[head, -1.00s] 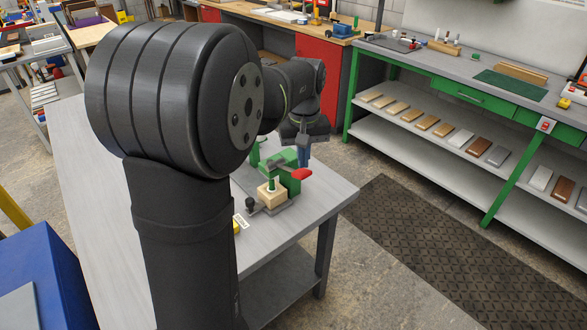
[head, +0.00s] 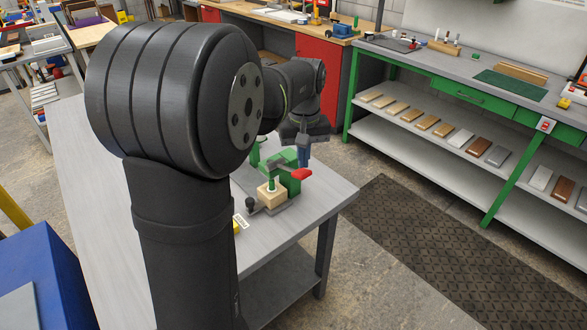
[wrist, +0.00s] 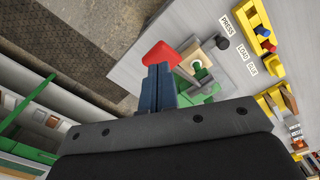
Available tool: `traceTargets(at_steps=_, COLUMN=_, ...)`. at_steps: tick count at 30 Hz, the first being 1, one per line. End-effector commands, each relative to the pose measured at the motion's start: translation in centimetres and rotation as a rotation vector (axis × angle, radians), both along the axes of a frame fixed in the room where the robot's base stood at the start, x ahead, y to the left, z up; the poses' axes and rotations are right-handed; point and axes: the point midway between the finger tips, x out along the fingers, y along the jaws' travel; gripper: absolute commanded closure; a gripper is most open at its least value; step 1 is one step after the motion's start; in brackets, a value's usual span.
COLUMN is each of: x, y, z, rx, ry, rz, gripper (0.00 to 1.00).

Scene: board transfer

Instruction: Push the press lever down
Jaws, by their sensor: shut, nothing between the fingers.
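The green press (head: 285,165) stands near the right end of the grey table, with its red lever handle (head: 301,175) sticking out to the right. A pale wooden block (head: 271,195) sits in the press under its green ram. My gripper (head: 303,163) points down right at the red handle, its blue fingers shut and empty. In the wrist view, the fingertips (wrist: 159,70) overlap the red handle (wrist: 162,53); whether they touch it or hover just above it I cannot tell. My gripper hides part of the press there.
A black knob (head: 250,203) stands beside the press. Labels and a yellow holder (wrist: 262,35) lie further along the table (wrist: 185,22). The green workbench (head: 470,95) stands across the aisle. My own arm hides much of the table in the head view.

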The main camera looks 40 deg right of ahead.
Motion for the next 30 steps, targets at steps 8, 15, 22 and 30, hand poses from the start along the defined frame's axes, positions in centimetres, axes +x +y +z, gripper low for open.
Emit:
traceTargets(at_steps=8, x=0.0, y=0.0, z=-0.1, rx=0.0, ry=0.0, rz=0.0, gripper=1.0)
traceTargets(at_steps=15, x=0.0, y=0.0, z=-1.1, rx=0.0, ry=0.0, rz=0.0, gripper=1.0)
traceTargets(at_steps=22, x=0.0, y=0.0, z=-2.3, rx=0.001, ry=0.0, rz=0.0, gripper=1.0)
traceTargets(at_steps=30, x=0.0, y=0.0, z=-3.7, rx=0.0, ry=0.001, rz=0.0, gripper=1.0)
